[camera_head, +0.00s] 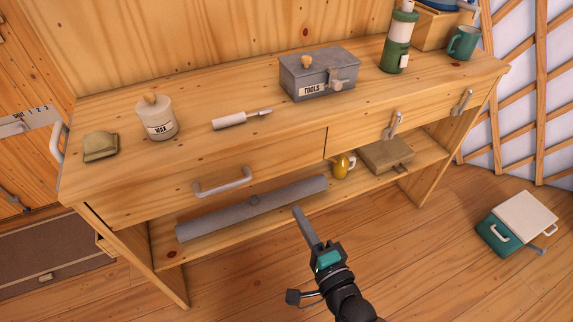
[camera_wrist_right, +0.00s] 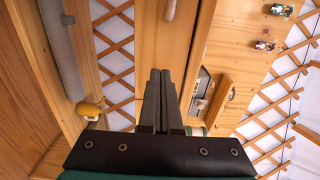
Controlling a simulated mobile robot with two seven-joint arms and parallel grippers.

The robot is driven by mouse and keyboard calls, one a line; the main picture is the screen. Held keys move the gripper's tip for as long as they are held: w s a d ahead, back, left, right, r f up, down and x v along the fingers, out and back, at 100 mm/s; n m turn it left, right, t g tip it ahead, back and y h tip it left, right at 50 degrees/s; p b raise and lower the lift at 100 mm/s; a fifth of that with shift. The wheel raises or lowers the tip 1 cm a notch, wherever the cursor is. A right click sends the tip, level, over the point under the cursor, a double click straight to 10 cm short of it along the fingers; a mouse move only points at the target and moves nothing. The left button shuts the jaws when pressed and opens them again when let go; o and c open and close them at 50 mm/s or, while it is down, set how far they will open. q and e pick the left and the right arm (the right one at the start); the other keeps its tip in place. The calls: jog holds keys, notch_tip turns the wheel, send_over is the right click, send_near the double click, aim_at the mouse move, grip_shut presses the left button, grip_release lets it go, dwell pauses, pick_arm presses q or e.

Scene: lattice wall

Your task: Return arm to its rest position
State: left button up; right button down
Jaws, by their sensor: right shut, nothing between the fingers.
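My right gripper (camera_head: 297,210) reaches up from the bottom centre of the head view, in front of the wooden workbench (camera_head: 255,180). Its fingers are together with nothing between them. In the head view the fingertips show just below the grey roll (camera_head: 255,207) on the lower shelf; whether they touch anything cannot be told. The right wrist view also shows the two dark fingers (camera_wrist_right: 160,75) side by side and closed. My left gripper is in neither view.
The bench top holds a toolbox (camera_head: 319,75), a wax jar (camera_head: 157,118), a brush-like tool (camera_head: 242,118), a green flask (camera_head: 398,40) and a teal mug (camera_head: 463,43). A yellow mug (camera_head: 343,165) is on the shelf. A green-and-white case (camera_head: 517,222) lies on the otherwise open floor at right.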

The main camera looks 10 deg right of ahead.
jog(key=s+d+f+n+g+h, duration=0.1)
jog(key=s+d+f+n+g, duration=0.15)
jog(key=f, duration=0.55)
jog(key=s+d+f+n+g+h+p, duration=0.1)
jog(key=s+d+f+n+g, duration=0.2)
jog(key=f, duration=0.4)
jog(key=s+d+f+n+g+h, duration=0.1)
jog(key=s+d+f+n+g, duration=0.2)
jog(key=f, duration=0.5)
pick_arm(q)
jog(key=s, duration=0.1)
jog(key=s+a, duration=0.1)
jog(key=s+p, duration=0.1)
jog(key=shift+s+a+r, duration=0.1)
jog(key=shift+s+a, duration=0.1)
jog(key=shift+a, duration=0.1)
pick_arm(e)
jog(key=s+d+f+n+g+h, duration=0.1)
jog(key=s+d+f+n+g, duration=0.2)
jog(key=s, duration=0.6)
jog(key=s+d+f+n+g+h, duration=0.1)
jog(key=s+d+f+n+g, duration=0.2)
jog(key=s+f+n, duration=0.2)
jog(key=s+f, duration=0.3)
jog(key=s, duration=0.2)
jog(key=shift+s+d+f+n+g+h, duration=0.15)
jog(key=shift+s+d+n+g+h, duration=0.05)
jog(key=shift+d+n+g+h, duration=0.15)
